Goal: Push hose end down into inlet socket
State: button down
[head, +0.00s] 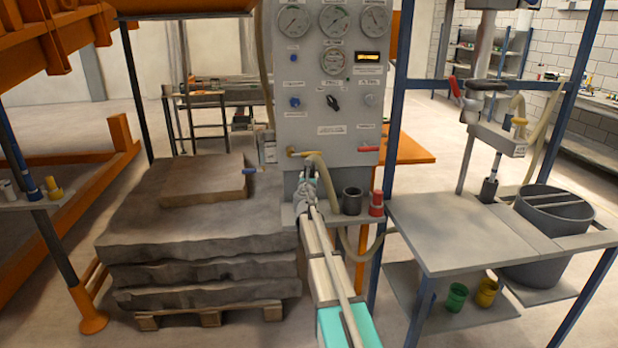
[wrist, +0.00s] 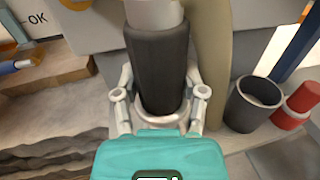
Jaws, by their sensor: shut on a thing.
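My gripper (head: 312,180) is in front of the grey control panel, just above its small shelf. In the wrist view, my gripper (wrist: 160,95) has its two fingers closed on either side of a dark cylindrical sleeve, which looks like the hose end (wrist: 158,60). The sleeve stands roughly upright, with a pale grey part above it. A pale ring (wrist: 172,112) surrounds its lower end, possibly the inlet socket; I cannot tell how deep the sleeve sits. The beige hose (wrist: 208,45) passes close on the right. In the head view my arm hides the sleeve.
A dark cup (head: 352,200) and a red container (head: 376,203) stand on the shelf just right of my gripper. The control panel (head: 330,115) rises close behind. Stacked stone slabs (head: 200,225) on a pallet are at left. A grey worktable (head: 450,235) is at right.

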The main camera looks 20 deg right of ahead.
jog(key=shift+f+b, duration=0.6)
jog(key=shift+f, duration=0.25)
jog(key=shift+f+b, duration=2.2)
jog(key=shift+f, duration=0.05)
dwell(1.8)
jog(key=shift+c, duration=0.4)
grip_release()
jog(key=shift+a, duration=0.1)
jog(key=v, duration=1.2)
jog(key=shift+r, duration=0.1)
dwell(0.6)
